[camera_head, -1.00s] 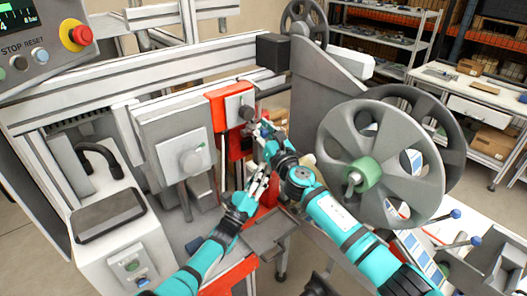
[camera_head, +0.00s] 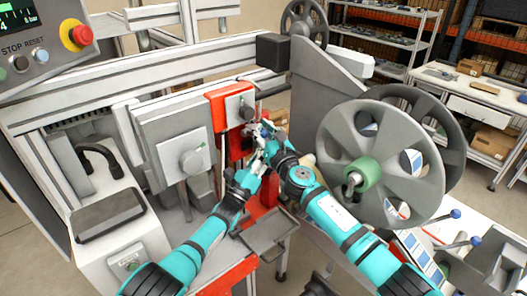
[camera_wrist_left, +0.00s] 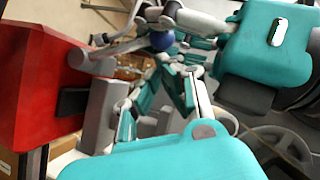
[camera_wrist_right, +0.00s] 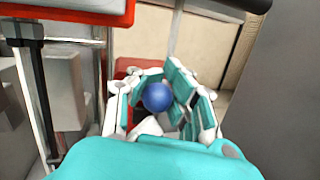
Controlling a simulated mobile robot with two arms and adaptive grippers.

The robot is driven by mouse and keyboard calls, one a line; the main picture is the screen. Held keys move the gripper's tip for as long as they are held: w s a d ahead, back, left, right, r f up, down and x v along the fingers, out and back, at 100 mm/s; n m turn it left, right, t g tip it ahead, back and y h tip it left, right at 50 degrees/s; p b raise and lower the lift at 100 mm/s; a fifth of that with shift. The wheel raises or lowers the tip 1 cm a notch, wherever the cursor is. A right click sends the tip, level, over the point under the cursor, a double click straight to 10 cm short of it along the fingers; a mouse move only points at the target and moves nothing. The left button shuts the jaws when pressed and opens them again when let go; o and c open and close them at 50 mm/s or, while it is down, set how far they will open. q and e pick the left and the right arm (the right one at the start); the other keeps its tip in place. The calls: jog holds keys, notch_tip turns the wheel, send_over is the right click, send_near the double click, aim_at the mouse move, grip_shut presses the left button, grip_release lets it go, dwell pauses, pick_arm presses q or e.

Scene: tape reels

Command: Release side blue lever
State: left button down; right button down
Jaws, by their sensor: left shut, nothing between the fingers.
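The side lever's round blue knob (camera_wrist_right: 157,97) shows in the right wrist view, between the fingers of my right gripper (camera_wrist_right: 160,88). The fingers are apart around the knob, with no clear grip on it. The blue knob (camera_wrist_left: 162,40) also shows in the left wrist view, on a metal rod, beyond the fingers of my left gripper (camera_wrist_left: 163,75). My left gripper is shut and empty. In the head view my right gripper (camera_head: 265,139) and left gripper (camera_head: 251,172) are close together beside the red bracket; the knob is mostly hidden there.
A large grey reel (camera_head: 390,135) with a green hub stands right of my right arm. A grey machine block (camera_head: 178,150) with a round knob stands left of the grippers. A grey tray (camera_head: 268,232) lies below. Two other blue-tipped levers (camera_head: 455,213) are at the lower right.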

jog(key=shift+s+a, duration=0.15)
jog(key=shift+a, duration=0.05)
